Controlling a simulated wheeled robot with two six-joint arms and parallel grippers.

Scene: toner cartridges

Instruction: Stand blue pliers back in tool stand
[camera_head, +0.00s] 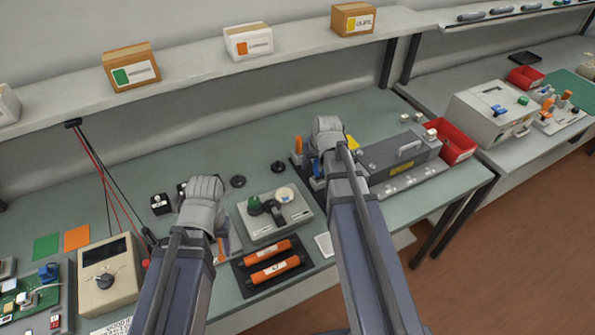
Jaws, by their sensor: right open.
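The blue pliers' handle (317,168) shows as a blue strip at the left side of my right gripper (327,128). It appears upright at the dark tool stand (295,159), beside an orange handle (298,145). My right gripper is open; its fingers are mostly hidden by its own body, and I cannot tell whether they touch the pliers. The lower part of the pliers and most of the stand are hidden. My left gripper (204,190) is over the table left of the grey fixture; its fingertips are hidden, so its opening cannot be seen.
A grey fixture (290,222) with a green knob and a dark tray (243,281) with two orange cartridges lie between my arms. A grey machine (400,160) and a red bin (455,143) stand right. A beige meter (110,278) stands left. A shelf (200,66) runs behind.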

